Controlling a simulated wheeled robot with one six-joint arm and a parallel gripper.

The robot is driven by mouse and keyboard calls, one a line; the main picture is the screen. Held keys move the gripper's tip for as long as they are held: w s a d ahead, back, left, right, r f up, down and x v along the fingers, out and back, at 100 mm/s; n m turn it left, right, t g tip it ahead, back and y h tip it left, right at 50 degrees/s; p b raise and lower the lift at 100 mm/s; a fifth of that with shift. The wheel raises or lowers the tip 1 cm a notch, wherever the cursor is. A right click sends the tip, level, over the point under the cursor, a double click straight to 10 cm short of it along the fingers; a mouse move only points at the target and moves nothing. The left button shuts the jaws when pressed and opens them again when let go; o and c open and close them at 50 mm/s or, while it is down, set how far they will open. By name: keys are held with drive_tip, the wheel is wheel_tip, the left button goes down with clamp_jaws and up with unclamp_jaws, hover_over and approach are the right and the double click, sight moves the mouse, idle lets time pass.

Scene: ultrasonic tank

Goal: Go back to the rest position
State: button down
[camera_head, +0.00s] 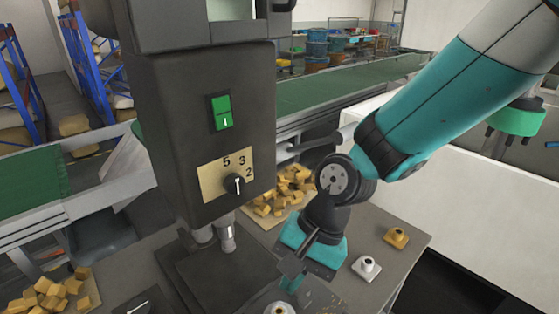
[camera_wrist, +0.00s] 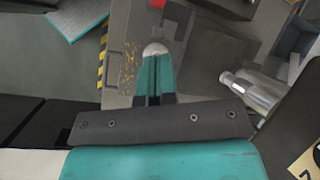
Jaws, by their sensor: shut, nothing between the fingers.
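My gripper (camera_head: 291,283) is low over the grey table (camera_head: 385,284), beside the base of a dark machine. In the wrist view its teal fingers (camera_wrist: 155,82) are together, with nothing held between them. A pale, rounded metal part (camera_wrist: 155,48) shows just beyond the fingertips. In the head view a small round part (camera_head: 280,308) sits at the bottom edge, just below the fingers. I cannot tell whether the fingers touch it. My arm reaches down from the upper right.
The dark machine (camera_head: 225,75), with a green switch (camera_head: 221,112) and dial (camera_head: 233,184), stands close left of my gripper. A white part (camera_head: 366,266) and a yellow part (camera_head: 397,238) sit to the right. Yellow blocks (camera_head: 285,188) lie behind. A green conveyor (camera_head: 345,84) runs beyond.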

drive_tip(key=s+d+r+n+t+b, duration=0.2)
drive_tip(key=s+d+n+b, duration=0.6)
drive_tip(key=d, duration=0.5)
drive_tip(key=r+n, duration=0.1)
drive_tip(key=n, duration=0.1)
drive_tip(key=shift+n+t+h, duration=0.3)
drive_tip(key=shift+n+t, duration=0.1)
